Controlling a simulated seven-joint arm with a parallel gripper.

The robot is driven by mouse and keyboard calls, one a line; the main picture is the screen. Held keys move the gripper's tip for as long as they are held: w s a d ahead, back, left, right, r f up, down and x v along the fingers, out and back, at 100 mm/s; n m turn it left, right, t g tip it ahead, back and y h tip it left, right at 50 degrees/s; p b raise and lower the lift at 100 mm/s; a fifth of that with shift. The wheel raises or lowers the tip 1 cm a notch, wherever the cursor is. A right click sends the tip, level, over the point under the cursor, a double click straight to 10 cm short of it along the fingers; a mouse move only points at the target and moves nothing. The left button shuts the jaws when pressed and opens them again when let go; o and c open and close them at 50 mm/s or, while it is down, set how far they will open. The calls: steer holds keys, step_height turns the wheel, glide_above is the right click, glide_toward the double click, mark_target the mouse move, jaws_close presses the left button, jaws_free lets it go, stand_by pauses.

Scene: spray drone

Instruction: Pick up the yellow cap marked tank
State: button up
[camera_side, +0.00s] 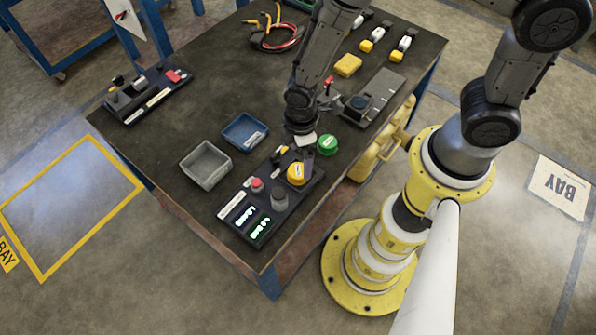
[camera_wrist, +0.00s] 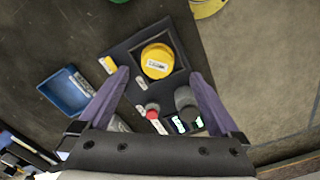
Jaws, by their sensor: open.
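The yellow cap (camera_side: 296,172) sits on the dark panel (camera_side: 229,217) near the table's front edge. In the wrist view the yellow cap (camera_wrist: 156,58) lies in a square recess, with a white label on top that is too small to read surely. My gripper (camera_side: 305,160) is above the panel, close to the cap in the side view. In the wrist view my gripper (camera_wrist: 160,76) is open and empty. Its two purple fingers are spread left and right, and the cap shows between and slightly beyond their tips. The exact height gap cannot be told.
A red button (camera_side: 257,184) and a grey knob (camera_side: 279,199) stand on the same panel. A green cap (camera_side: 327,145) is beside its far end. A grey tray (camera_side: 206,165) and a blue tray (camera_side: 245,131) lie to the left. The table's left middle is clear.

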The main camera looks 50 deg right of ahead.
mark_target(299, 170)
steer(key=shift+w+d+f, duration=0.1)
steer(key=shift+f, duration=1.35)
steer(key=shift+w+f, duration=0.1)
steer(key=shift+f, duration=1.3)
jaws_close()
steer(key=shift+r, duration=0.7)
steer(key=s+d+r, duration=0.5)
steer(key=s+r, duration=0.6)
steer(key=s, duration=0.2)
steer(key=shift+d+r, duration=0.2)
steer(key=shift+r, duration=0.2)
